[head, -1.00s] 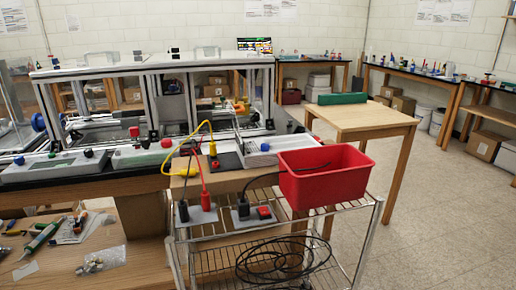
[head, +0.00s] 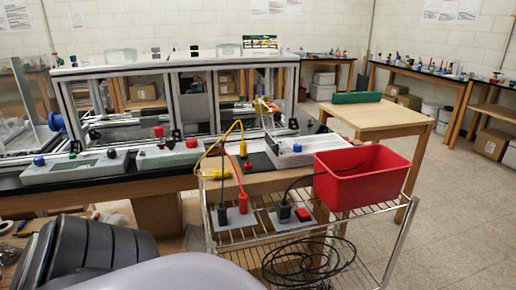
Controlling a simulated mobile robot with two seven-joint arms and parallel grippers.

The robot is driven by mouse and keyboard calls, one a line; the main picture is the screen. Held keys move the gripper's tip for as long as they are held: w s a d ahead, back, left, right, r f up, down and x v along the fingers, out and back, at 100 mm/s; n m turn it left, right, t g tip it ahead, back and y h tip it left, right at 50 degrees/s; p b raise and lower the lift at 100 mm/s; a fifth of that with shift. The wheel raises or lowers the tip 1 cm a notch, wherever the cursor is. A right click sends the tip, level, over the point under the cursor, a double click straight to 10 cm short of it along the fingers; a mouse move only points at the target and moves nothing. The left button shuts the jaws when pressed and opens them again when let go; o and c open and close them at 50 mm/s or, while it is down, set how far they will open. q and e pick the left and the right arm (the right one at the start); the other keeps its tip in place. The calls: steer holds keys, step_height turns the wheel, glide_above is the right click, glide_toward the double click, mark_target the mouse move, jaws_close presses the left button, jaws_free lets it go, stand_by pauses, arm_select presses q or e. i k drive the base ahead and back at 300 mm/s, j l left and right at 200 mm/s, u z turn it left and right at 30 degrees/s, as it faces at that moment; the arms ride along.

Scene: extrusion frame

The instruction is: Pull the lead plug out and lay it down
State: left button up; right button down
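A black plug (head: 222,214) and a red plug (head: 243,203) stand upright on a grey plate (head: 236,220) on the wire cart; a red lead rises from the red one. A second black plug (head: 283,212) stands on another grey plate beside a red block (head: 304,214), with a black lead running up towards the red bin. A yellow plug (head: 243,149) on a yellow lead stands on the bench behind. I cannot tell which is the lead plug named. Parts of my arm fill the lower left, but neither gripper's fingers show.
The red bin (head: 362,182) sits on the cart's right side. A coiled black cable (head: 308,262) lies on the lower shelf. A wooden table (head: 377,119) with a green block (head: 356,97) stands behind; open floor lies to the right.

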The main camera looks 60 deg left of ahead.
mark_target(243, 144)
steer(key=k+j+z, duration=0.6)
steer(key=k+j, duration=0.45)
steer(key=k+j+z, duration=0.1)
steer(key=k+j, duration=0.35)
steer(key=k, duration=0.15)
